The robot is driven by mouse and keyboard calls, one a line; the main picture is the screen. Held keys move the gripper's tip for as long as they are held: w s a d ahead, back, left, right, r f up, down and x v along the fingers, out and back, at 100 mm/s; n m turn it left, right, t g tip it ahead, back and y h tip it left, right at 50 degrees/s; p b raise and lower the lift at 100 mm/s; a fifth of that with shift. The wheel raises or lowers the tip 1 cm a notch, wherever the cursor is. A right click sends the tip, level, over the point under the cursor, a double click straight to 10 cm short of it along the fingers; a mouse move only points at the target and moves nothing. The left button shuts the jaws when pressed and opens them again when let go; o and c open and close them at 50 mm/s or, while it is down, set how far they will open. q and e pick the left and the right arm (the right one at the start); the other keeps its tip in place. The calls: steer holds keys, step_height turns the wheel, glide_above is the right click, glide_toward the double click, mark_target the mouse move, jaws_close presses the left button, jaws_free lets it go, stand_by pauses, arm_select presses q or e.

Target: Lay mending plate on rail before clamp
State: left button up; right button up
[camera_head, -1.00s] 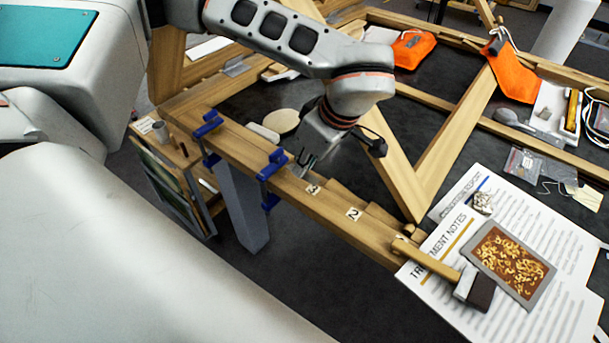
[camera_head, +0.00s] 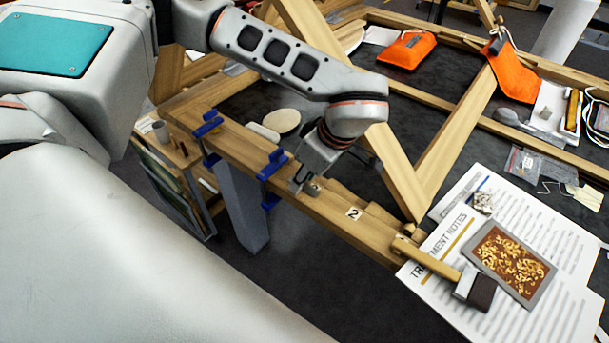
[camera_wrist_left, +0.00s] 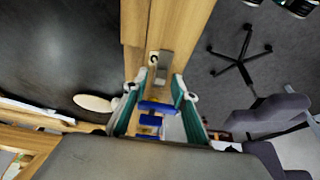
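The grey metal mending plate (camera_wrist_left: 164,68) lies over the wooden rail (camera_wrist_left: 183,25) in the wrist view, between my left fingertips; whether it rests flat is unclear. In the head view it is a small grey piece (camera_head: 313,187) on the rail (camera_head: 335,222) at the first label. My left gripper (camera_head: 304,183) is low over the rail. Its teal-padded fingers (camera_wrist_left: 160,78) stand apart, with a gap on the plate's left side; contact on the right is unclear. The nearest blue clamp (camera_head: 271,166) grips the rail just left of the gripper; it also shows between the fingers (camera_wrist_left: 158,107).
A second blue clamp (camera_head: 207,131) stands farther left. Label 2 (camera_head: 353,214) is on the rail to the right. A hammer (camera_head: 440,265) lies across the rail end and the printed notes (camera_head: 450,305). A pale oval disc (camera_head: 282,121) lies behind the clamps.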

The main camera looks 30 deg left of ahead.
arm_select(q)
steer(key=shift+r, duration=0.1)
steer(key=shift+d+r, duration=0.1)
steer(key=shift+r, duration=0.15)
steer(key=v, duration=1.1)
steer(key=shift+r, duration=0.35)
